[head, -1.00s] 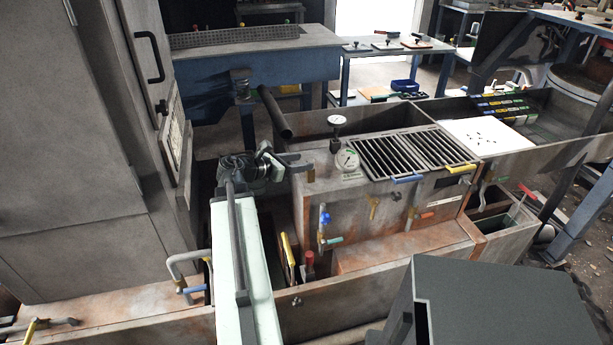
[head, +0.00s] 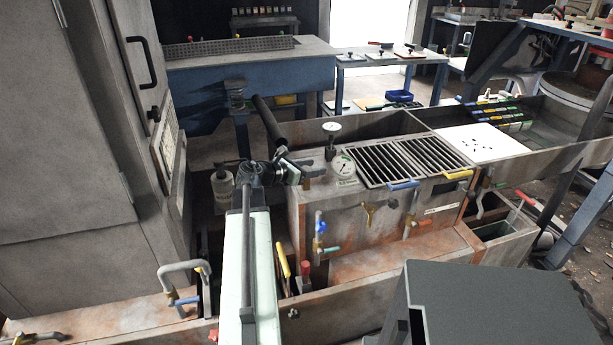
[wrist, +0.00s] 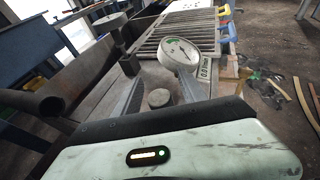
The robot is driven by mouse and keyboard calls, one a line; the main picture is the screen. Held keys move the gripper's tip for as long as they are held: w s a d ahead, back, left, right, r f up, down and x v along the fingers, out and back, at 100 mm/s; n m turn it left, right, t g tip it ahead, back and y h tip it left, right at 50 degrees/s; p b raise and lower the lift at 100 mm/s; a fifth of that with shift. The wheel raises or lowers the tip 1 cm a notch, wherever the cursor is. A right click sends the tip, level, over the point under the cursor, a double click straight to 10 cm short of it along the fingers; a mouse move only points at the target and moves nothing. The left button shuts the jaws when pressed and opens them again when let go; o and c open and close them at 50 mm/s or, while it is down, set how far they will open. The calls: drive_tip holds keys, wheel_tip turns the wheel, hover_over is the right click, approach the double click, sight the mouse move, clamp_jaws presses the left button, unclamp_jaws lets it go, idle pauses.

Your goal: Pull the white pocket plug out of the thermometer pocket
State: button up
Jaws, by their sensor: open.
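A short round grey-white cap (wrist: 158,97), probably the pocket plug, stands between the two fingers of my gripper (wrist: 160,82) in the wrist view. The fingers are apart, one on each side of it, and I cannot tell whether either touches it. In the head view my gripper (head: 308,167) is at the left end of the rusty box's top, beside the round dial gauge (head: 343,166). The plug is not clear in the head view, and its pocket is hidden beneath the cap. The dial gauge also shows just beyond the right finger in the wrist view (wrist: 180,54).
A second gauge on a post (head: 331,128) stands behind my gripper. Slatted grates (head: 405,160) lie to the right. A dark pipe (head: 268,122) slants behind at the left, and a grey cabinet (head: 80,130) stands left of my arm.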

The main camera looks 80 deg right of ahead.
clamp_jaws()
wheel_tip(320, 180, up, 13)
drive_tip(key=p, duration=1.3)
wheel_tip(320, 180, up, 3)
drive_tip(key=p, duration=0.3)
